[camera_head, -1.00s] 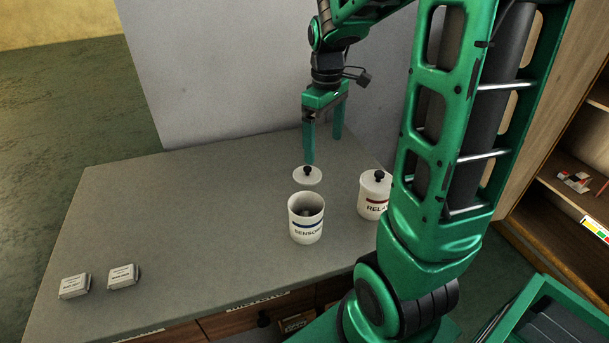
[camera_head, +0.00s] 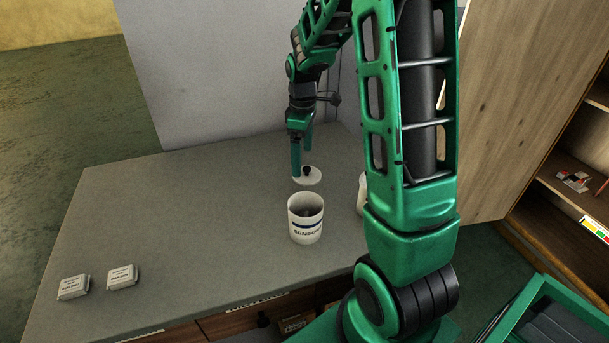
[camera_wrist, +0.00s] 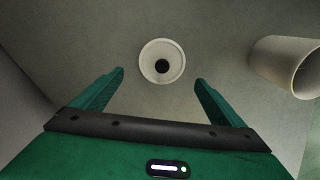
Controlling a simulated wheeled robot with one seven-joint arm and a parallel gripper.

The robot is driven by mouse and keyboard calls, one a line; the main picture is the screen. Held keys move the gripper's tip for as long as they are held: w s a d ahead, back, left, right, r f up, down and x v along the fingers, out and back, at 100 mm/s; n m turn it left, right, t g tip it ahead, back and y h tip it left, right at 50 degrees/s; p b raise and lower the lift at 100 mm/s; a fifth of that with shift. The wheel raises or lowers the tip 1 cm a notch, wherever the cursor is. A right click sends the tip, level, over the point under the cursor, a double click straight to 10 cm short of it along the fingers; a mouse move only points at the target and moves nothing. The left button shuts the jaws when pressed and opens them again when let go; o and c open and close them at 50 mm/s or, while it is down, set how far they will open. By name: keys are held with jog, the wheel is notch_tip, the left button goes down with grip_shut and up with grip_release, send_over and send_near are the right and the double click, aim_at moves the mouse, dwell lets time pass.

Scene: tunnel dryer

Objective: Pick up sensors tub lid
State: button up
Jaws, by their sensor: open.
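The sensors tub lid (camera_head: 312,180) is a white disc with a black knob, lying on the grey table behind the sensors tub. In the wrist view the lid (camera_wrist: 152,54) lies just beyond and between my fingertips. My gripper (camera_head: 301,162) is open and empty above the table, with its fingers pointing down close to the lid. In the wrist view my gripper's fingers (camera_wrist: 160,76) are spread wider than the lid. The sensors tub (camera_head: 305,222) stands upright and open in front of the lid, with something dark inside. It shows at the right in the wrist view (camera_wrist: 282,62).
A second white tub (camera_head: 361,196) is mostly hidden behind my arm. Two small white boxes (camera_head: 98,282) lie at the table's front left. The table's (camera_head: 180,210) left and middle are clear. A grey wall panel (camera_head: 210,80) rises behind it, and a wooden shelf (camera_head: 560,165) stands right.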

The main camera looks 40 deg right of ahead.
aim_at(305, 167)
jog(key=f, duration=0.3)
jog(key=shift+s+d+f, duration=0.15)
jog(key=shift+s+f, duration=0.2)
jog(key=shift+f, duration=0.6)
jog(key=shift+c, duration=0.6)
jog(key=c, duration=1)
jog(key=shift+r, duration=0.1)
